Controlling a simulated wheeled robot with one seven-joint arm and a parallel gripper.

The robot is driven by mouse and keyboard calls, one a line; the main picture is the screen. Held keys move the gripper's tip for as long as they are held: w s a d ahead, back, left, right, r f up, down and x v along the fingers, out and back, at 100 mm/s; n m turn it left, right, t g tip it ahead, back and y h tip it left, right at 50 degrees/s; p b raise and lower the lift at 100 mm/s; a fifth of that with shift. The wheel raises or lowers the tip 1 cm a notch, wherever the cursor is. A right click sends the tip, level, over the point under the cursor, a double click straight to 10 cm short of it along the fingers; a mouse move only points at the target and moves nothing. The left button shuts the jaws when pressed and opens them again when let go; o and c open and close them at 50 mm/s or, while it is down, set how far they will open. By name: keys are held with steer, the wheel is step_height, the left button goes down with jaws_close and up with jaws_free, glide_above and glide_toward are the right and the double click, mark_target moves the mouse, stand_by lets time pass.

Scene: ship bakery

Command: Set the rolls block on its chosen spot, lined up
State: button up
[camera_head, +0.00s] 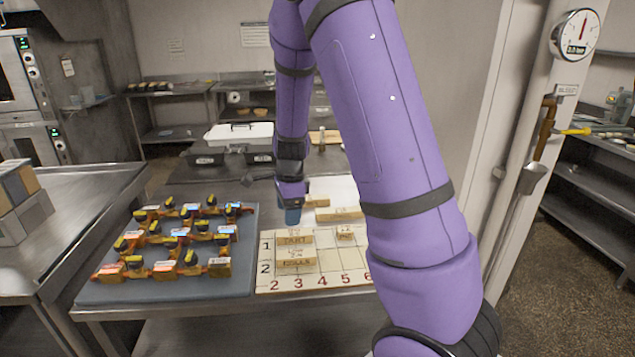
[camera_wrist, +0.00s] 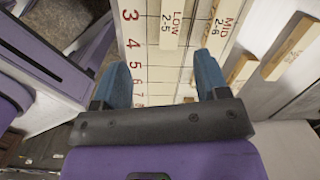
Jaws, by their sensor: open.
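The rolls block (camera_head: 296,265) is a light wooden block lettered ROLLS, lying on the numbered white board (camera_head: 330,281) in row 2, around columns 2 to 4. In the wrist view, a block marked LOW (camera_wrist: 172,22), apparently this one, lies at the top of the picture. The tart block (camera_head: 294,239) lies parallel to it in row 1. My gripper (camera_head: 291,215) has blue fingers and hangs behind the tart block in the head view. In the wrist view my gripper (camera_wrist: 162,75) is open and empty above the board, with bare cells between its fingers. My arm hides the board's right end.
Another wooden block (camera_head: 340,213) lies behind the board. A white-lidded container (camera_head: 238,133) stands farther back.

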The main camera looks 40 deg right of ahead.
steer(key=s+a+r+n+t+y, duration=0.1)
steer(key=s+a+r+n, duration=0.15)
steer(key=r, duration=0.25)
steer(key=s+a+r+n, duration=0.2)
steer(key=r+n, duration=0.2)
steer(key=r, duration=0.2)
steer(key=s+a+r+n+t+h, duration=0.1)
steer(key=s+a+r+n, duration=0.2)
steer(key=s+r+n, duration=0.3)
steer(key=s+a+r+n+t, duration=0.2)
steer(key=s+r+n, duration=0.5)
steer(key=s, duration=0.7)
steer(key=shift+s+a+n+t+h, duration=0.3)
steer(key=shift+s+a+n+h, duration=0.15)
steer(key=shift+n, duration=0.8)
